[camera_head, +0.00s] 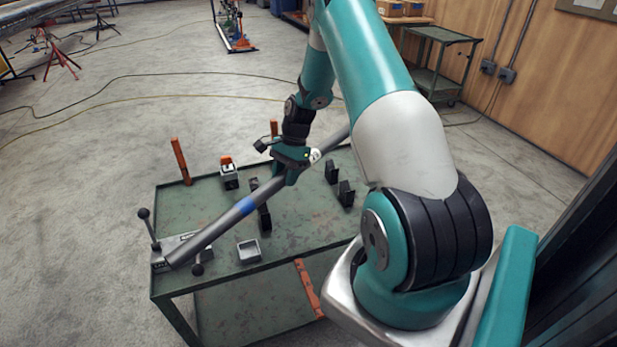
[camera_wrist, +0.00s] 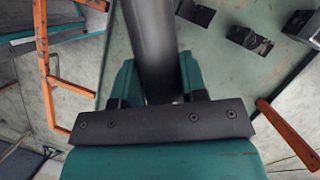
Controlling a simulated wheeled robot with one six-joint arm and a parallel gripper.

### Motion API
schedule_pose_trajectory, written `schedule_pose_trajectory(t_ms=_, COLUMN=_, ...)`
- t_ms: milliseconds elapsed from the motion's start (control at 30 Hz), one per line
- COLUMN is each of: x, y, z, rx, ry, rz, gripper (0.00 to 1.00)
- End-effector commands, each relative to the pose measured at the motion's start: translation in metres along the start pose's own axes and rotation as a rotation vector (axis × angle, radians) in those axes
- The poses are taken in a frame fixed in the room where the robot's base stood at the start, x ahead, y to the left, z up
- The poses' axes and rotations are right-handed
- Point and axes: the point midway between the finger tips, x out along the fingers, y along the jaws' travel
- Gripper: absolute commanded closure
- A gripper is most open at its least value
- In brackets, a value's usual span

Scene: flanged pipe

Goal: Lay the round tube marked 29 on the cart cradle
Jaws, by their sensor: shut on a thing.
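The round tube (camera_head: 235,213) is long and grey, with a blue band and a pale label near my gripper; no number is legible. My gripper (camera_head: 291,168) is shut around its upper part. The tube slants across the cart (camera_head: 205,200), its lower left end by a metal block with black-knobbed levers; contact there cannot be told. Black cradle blocks (camera_head: 346,194) stand on the cart top in two pairs; the tube passes over the left pair and its upper end reaches past the back edge. The wrist view shows the tube (camera_wrist: 152,40) between the fingers (camera_wrist: 157,82) and black blocks (camera_wrist: 249,40) to the right.
The lever block (camera_head: 182,247) sits at the cart's left corner. A small grey open box (camera_head: 249,251) and an orange-topped device (camera_head: 229,174) stand on the cart. An orange post (camera_head: 180,161) rises at the back left edge. Another green cart (camera_head: 440,60) stands by the wall.

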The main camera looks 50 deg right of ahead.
Motion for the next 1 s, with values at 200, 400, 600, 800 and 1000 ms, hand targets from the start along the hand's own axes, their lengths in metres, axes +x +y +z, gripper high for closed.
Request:
schedule_pose_trajectory(t_ms=200, x=-0.015, y=0.011, z=-0.060, rx=0.378, ry=0.001, rz=-0.161, gripper=1.00)
schedule_pose_trajectory(t_ms=400, x=-0.022, y=0.016, z=-0.076, rx=0.493, ry=0.001, rz=-0.206, gripper=1.00)
schedule_pose_trajectory(t_ms=600, x=-0.015, y=0.016, z=-0.080, rx=0.496, ry=0.001, rz=-0.206, gripper=1.00)
schedule_pose_trajectory(t_ms=800, x=0.001, y=0.016, z=-0.086, rx=0.495, ry=0.002, rz=-0.205, gripper=1.00)
schedule_pose_trajectory(t_ms=1000, x=0.019, y=0.016, z=-0.093, rx=0.494, ry=0.002, rz=-0.205, gripper=1.00)
